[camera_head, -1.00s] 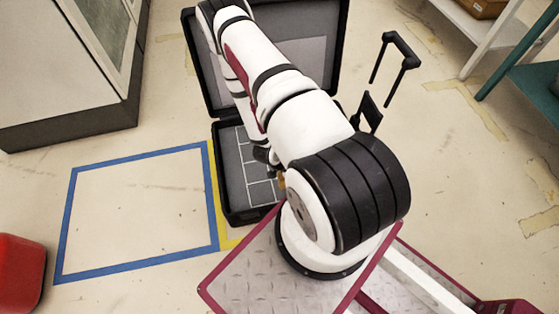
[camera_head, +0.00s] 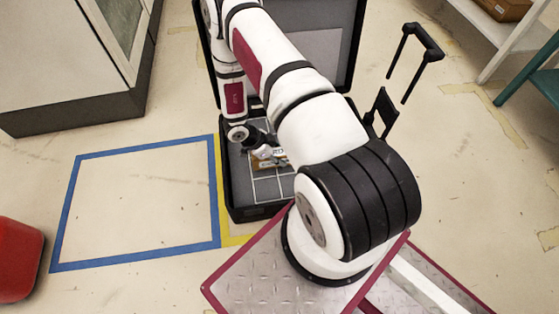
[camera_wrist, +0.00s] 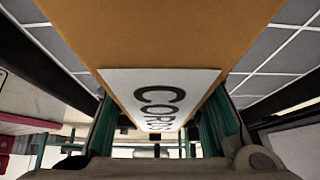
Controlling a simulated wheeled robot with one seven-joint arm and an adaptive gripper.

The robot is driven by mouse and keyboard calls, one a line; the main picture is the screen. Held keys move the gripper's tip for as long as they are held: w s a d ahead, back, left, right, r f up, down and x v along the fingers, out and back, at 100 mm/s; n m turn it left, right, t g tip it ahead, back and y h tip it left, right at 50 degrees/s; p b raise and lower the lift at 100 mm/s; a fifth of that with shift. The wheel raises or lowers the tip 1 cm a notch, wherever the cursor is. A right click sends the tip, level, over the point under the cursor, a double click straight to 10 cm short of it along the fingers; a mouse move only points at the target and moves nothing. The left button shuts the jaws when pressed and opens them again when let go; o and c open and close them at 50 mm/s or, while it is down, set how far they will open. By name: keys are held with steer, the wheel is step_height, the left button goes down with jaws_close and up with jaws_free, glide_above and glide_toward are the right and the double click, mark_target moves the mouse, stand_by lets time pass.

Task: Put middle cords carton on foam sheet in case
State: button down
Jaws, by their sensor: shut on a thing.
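The cords carton is a brown box with a white label reading "CORDS", large in the wrist view (camera_wrist: 165,45). My gripper (camera_wrist: 160,140) is shut on it, with a finger along each side. In the head view the carton (camera_head: 268,163) shows in part below my gripper (camera_head: 262,148), over the case. The open black case (camera_head: 235,190) has a grey foam sheet (camera_head: 270,190) marked with white grid lines. The foam also shows at both sides of the carton in the wrist view (camera_wrist: 285,52). I cannot tell whether the carton touches the foam.
The case lid (camera_head: 345,50) stands open behind. A black pull handle (camera_head: 415,50) rises at the right of the case. A blue-taped floor square (camera_head: 140,205) at the left is empty. A red object (camera_head: 18,260) sits at lower left, and a cabinet (camera_head: 70,60) stands upper left.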

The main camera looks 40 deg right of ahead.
steer(key=shift+f+b, duration=0.35)
steer(key=shift+f, duration=0.6)
steer(key=shift+f, duration=0.1)
steer(key=c, duration=1.1)
jaws_free()
steer(key=shift+o, duration=0.2)
